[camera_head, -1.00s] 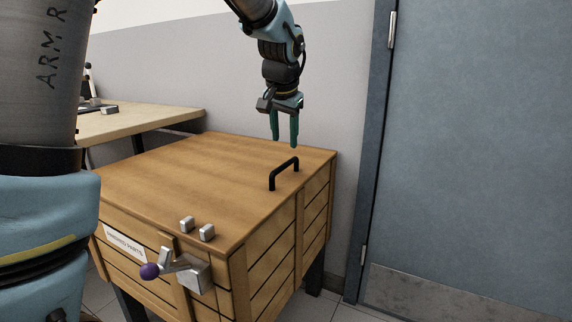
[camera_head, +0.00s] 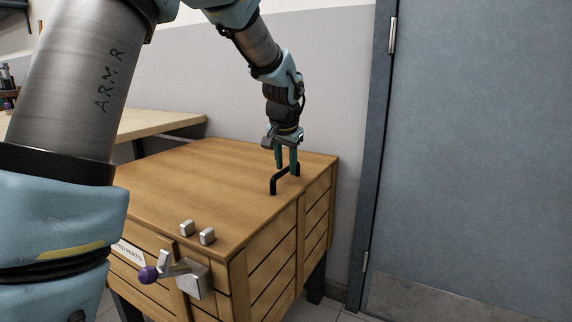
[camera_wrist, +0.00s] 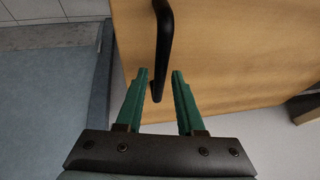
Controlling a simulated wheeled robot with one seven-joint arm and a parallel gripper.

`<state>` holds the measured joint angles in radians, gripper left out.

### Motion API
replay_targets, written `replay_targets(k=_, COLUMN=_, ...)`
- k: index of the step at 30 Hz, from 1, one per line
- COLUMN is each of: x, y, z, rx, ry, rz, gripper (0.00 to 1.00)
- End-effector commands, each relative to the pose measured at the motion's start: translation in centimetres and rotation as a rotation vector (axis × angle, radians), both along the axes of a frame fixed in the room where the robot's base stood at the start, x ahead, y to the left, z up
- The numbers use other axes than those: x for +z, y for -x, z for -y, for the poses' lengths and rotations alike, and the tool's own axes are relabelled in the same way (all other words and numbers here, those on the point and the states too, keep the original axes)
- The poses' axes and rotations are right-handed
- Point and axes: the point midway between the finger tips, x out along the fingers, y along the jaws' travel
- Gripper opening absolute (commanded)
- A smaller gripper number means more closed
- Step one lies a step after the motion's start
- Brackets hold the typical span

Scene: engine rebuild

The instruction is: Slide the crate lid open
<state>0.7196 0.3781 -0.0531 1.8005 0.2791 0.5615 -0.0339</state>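The crate (camera_head: 273,262) is a wooden box with a flat wooden lid (camera_head: 190,180) on top. A black bar handle (camera_head: 274,184) stands on the lid near its right edge. My gripper (camera_head: 286,169) is at the far end of the handle, pointing down. In the wrist view the green fingers (camera_wrist: 160,75) are apart, with the near end of the handle (camera_wrist: 163,45) reaching between their tips. I cannot tell whether either finger touches it. The lid lies flush on the crate.
A table (camera_head: 160,122) stands behind left. A blue door (camera_head: 480,150) and the wall are close on the right and back.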

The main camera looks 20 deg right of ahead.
Motion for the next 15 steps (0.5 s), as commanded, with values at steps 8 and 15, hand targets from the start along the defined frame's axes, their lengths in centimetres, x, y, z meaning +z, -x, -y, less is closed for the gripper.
replay_targets(k=8, x=0.01, y=0.02, z=-0.01, rx=0.000, ry=0.000, rz=0.000, gripper=0.05)
replay_targets(k=15, x=0.01, y=0.03, z=-0.01, rx=0.000, ry=0.000, rz=0.000, gripper=0.00)
